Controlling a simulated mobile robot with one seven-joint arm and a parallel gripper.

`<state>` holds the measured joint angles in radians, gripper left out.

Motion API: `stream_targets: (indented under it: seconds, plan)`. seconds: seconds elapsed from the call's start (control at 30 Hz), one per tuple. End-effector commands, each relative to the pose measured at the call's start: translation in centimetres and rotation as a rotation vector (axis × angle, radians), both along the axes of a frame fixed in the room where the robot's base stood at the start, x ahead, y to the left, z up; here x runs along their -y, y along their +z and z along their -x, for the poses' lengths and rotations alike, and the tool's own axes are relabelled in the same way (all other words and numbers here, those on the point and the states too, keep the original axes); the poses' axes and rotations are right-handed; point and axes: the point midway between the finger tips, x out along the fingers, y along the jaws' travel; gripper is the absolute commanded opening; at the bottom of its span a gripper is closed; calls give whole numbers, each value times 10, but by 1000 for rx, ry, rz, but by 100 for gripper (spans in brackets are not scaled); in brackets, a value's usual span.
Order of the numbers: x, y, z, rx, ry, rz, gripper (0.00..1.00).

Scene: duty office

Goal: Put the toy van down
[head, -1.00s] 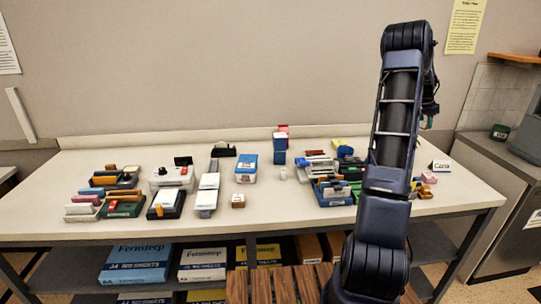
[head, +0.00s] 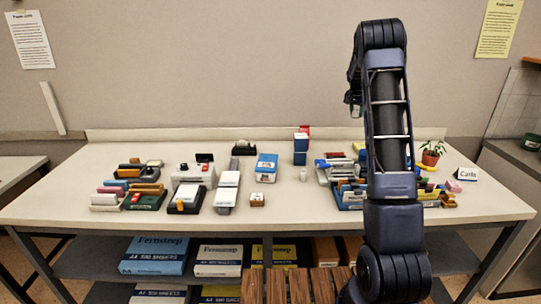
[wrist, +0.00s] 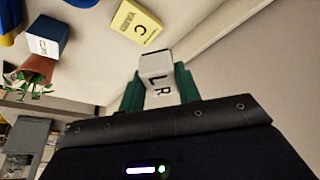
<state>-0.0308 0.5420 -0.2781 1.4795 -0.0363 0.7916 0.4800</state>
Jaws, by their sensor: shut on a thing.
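My gripper (wrist: 160,88) has green fingers, shut on a white boxy thing (wrist: 157,66) with black letters L and R. Only its lettered face and one side show in the wrist view, and I cannot make out wheels or other features of a van. In the head view my gripper (head: 353,103) is mostly hidden behind my raised arm, high above the back right of the table (head: 285,216). What it holds cannot be made out there. I see no toy van standing clearly on the table.
Stationery trays (head: 145,201) crowd the table's left, and a blue organizer (head: 349,201) stands at the right. A potted plant (head: 432,154) and a sign (head: 467,174) are at the far right. Bare tabletop lies along the front and back. The wrist view shows a yellow lettered piece (wrist: 136,26).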

Motion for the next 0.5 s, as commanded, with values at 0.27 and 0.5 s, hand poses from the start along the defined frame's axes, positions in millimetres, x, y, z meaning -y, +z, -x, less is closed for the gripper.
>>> stream_targets:
  seconds: [0.27,0.5]
  plan:
    - [-125,1,-18,2,186,0,11]
    - [-231,2,-19,4,341,0,11]
